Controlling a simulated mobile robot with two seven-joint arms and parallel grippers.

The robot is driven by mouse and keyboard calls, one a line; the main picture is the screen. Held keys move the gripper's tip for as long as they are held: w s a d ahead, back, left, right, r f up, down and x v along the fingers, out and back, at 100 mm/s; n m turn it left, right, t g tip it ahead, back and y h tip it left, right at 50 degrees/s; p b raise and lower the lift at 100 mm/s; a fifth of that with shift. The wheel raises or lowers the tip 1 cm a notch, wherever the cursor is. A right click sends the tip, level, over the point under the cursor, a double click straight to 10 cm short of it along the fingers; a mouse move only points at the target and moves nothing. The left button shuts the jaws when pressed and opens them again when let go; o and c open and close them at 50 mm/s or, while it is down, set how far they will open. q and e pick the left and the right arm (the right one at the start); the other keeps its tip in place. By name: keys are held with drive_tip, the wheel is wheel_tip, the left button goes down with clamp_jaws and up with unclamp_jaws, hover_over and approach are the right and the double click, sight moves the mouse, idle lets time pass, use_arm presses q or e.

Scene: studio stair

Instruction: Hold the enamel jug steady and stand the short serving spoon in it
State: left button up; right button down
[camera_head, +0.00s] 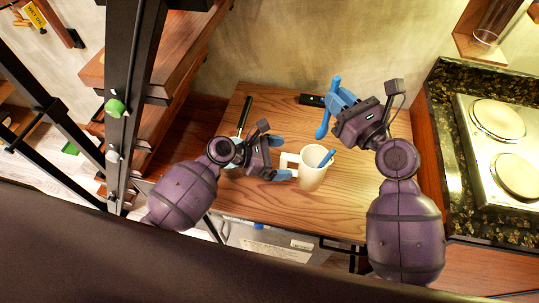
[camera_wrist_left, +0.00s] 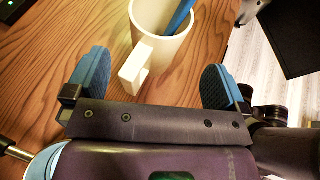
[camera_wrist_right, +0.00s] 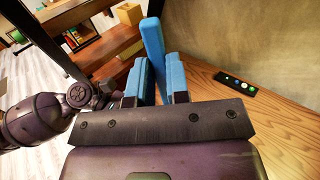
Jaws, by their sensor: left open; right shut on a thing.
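The white enamel jug (camera_head: 311,178) stands upright on the wooden worktop, its handle (camera_wrist_left: 136,68) turned toward my left gripper. A blue utensil (camera_head: 327,157) leans inside it, and its lower end is hidden. My left gripper (camera_head: 280,158) is open, with one finger on each side of the jug's handle in the left wrist view and a gap on both sides. My right gripper (camera_wrist_right: 153,80) is shut on a long blue utensil (camera_head: 323,125), apparently the short serving spoon, above the worktop behind and right of the jug. The utensil also shows between the fingers in the right wrist view (camera_wrist_right: 152,40).
The wooden worktop (camera_head: 270,202) is bare around the jug. A black remote-like object with coloured buttons (camera_wrist_right: 235,83) lies near the wall. A black-handled object (camera_head: 244,115) lies behind my left gripper. A hob (camera_head: 490,150) set in dark stone is at the right.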

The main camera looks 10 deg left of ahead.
sight(301, 160)
use_arm(q)
drive_tip(key=x, duration=0.8)
drive_tip(key=shift+d+f, duration=0.15)
drive_tip(key=shift+d, duration=0.05)
drive_tip(key=shift+c, duration=0.5)
drive_tip(key=shift+o, duration=0.5)
drive_tip(key=shift+c, duration=0.2)
drive_tip(key=c, duration=0.7)
drive_tip(key=shift+c, duration=0.2)
